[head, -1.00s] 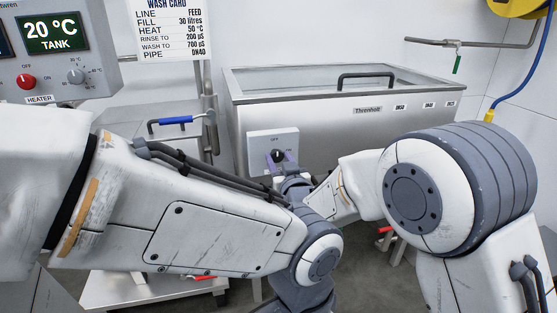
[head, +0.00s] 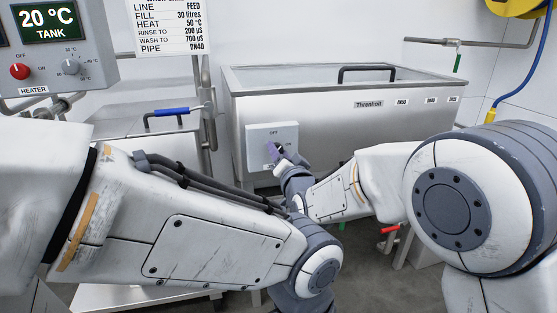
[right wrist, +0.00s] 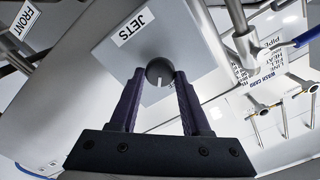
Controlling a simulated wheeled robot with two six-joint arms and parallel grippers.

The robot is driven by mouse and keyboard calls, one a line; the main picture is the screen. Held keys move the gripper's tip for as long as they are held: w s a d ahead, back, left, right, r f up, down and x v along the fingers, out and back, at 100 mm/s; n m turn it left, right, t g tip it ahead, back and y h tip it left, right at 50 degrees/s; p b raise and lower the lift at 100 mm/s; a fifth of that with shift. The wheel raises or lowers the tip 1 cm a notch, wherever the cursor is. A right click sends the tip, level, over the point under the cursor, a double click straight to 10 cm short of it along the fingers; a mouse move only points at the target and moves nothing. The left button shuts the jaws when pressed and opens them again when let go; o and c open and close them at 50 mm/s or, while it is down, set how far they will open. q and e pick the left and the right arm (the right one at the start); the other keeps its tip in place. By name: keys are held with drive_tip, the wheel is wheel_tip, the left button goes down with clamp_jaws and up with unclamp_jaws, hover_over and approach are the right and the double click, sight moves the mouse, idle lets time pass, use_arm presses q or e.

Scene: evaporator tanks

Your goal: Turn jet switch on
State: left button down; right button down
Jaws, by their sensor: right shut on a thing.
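The jet switch is a pale square box (head: 259,133) on the front of the steel tank, marked OFF at the top and ON at the right. In the right wrist view its plate carries a JETS label (right wrist: 134,26). My right gripper (head: 274,150) reaches it from below right, its purple fingers at the box face. In the right wrist view the gripper (right wrist: 160,80) is shut on the round black knob (right wrist: 160,68), one finger on each side. The knob's white line points toward the gripper base. The fingers hide the knob in the head view. My left gripper is out of sight.
The steel tank (head: 320,110) has a black lid handle (head: 367,70). A heater panel (head: 95,65) with a red knob (head: 19,71) is at the upper left. A blue-handled lever (head: 172,111) stands left of the tank. A red-handled valve (head: 390,230) sits low at the right.

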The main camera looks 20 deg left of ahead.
drive_tip(key=shift+f+m+b, duration=0.15)
drive_tip(key=shift+m+b, duration=1.5)
drive_tip(key=shift+m, duration=0.8)
drive_tip(key=shift+f+m+b, duration=0.1)
drive_tip(key=shift+m+b, duration=1.5)
drive_tip(key=shift+m, duration=0.85)
drive_tip(key=shift+c, duration=2)
unclamp_jaws()
drive_tip(key=shift+r, duration=0.1)
drive_tip(key=p+v, duration=0.2)
drive_tip(key=v, duration=0.8)
drive_tip(key=shift+s+d, duration=0.2)
